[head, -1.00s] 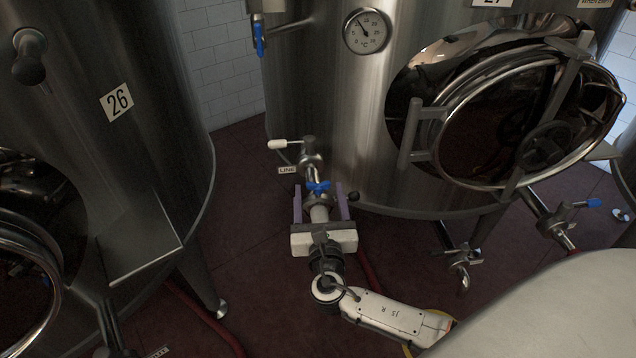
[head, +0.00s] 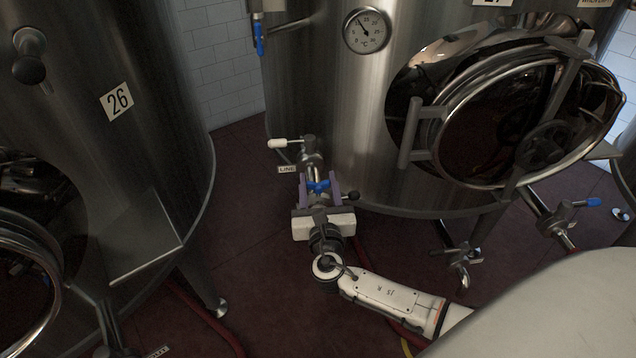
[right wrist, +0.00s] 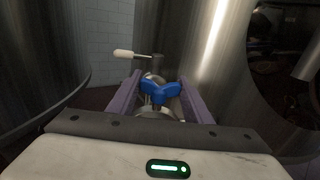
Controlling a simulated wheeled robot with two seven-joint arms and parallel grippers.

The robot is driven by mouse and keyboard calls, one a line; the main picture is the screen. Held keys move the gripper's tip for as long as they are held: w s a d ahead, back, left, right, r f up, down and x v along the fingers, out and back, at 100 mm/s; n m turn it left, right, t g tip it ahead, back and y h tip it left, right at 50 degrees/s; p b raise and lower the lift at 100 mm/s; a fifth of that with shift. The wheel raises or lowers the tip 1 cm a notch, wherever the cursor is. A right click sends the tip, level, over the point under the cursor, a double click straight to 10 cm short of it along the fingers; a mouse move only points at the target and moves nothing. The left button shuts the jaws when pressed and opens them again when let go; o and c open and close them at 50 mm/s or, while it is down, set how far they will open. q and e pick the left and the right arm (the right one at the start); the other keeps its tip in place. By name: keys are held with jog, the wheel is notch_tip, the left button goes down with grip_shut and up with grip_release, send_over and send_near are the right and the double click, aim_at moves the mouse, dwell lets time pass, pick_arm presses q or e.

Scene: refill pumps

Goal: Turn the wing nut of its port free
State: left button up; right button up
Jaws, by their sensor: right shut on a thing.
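The blue wing nut (head: 318,186) sits on the clamp of the port pipe at the lower front of the middle tank (head: 320,110). In the right wrist view the wing nut (right wrist: 160,91) shows between two purple fingers. My right gripper (head: 320,184) is shut on the wing nut, one finger on each side. It also shows in the right wrist view (right wrist: 160,93). The clamp under the nut is partly hidden by the gripper. My left gripper is not in view.
A white-handled valve (head: 280,143) and a LINE tag (head: 287,169) are just behind the nut. Tank 26 (head: 110,150) stands on the left. A round hatch (head: 520,120) and blue-handled outlet valve (head: 565,212) are on the right. Red hoses lie on the dark floor.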

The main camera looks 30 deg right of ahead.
jog(key=shift+n+t+y, duration=0.3)
jog(key=shift+n+y, duration=0.1)
jog(key=o, duration=1.1)
jog(key=shift+c, duration=0.2)
jog(key=shift+s, duration=0.1)
jog(key=v, duration=1)
jog(key=shift+a, duration=0.1)
